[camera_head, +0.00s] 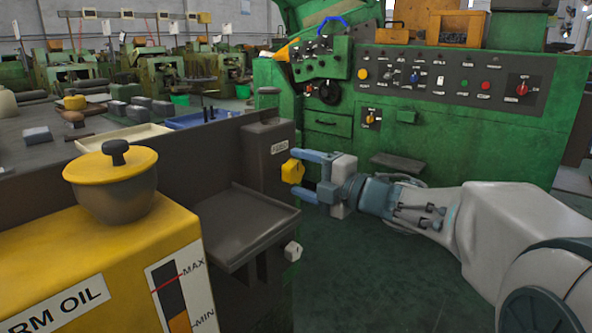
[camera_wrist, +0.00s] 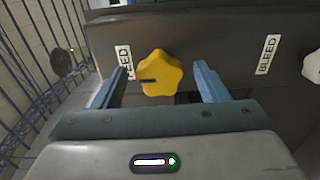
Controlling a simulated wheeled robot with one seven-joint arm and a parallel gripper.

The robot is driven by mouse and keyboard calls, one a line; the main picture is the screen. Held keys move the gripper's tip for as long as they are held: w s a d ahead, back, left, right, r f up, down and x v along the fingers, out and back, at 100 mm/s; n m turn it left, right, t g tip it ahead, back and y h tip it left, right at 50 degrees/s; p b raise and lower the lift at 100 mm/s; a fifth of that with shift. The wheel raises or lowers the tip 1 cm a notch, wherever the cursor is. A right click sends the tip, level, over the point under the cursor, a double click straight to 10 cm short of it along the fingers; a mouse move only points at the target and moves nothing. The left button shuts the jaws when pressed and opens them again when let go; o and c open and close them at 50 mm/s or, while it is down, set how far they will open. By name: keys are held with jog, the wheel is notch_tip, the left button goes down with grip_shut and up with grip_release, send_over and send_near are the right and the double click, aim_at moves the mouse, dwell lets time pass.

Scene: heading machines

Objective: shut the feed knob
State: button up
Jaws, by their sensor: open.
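The yellow lobed knob (camera_head: 291,172) sits on the end face of the dark cabinet (camera_head: 268,150), below a small label reading FEED. In the wrist view the knob (camera_wrist: 160,73) has a dark pointer mark toward the left, and a white label beside it is partly covered by a finger. My gripper (camera_head: 303,174) is open at the knob. In the wrist view its blue fingertips (camera_wrist: 162,78) stand on either side of the knob, with a gap visible on each side. I cannot tell how deep the knob is between them.
A white knob (camera_head: 292,251) sits lower on the same cabinet; it shows at the wrist view's right edge (camera_wrist: 313,68), near a BLEED label (camera_wrist: 268,54). A yellow oil tank (camera_head: 110,250) stands at front left. A green machine (camera_head: 430,110) stands behind my arm.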

jog(key=p+v, duration=0.2)
jog(key=v, duration=0.9)
jog(key=shift+s+d, duration=0.2)
jog(key=shift+s, duration=0.05)
jog(key=shift+r, duration=0.1)
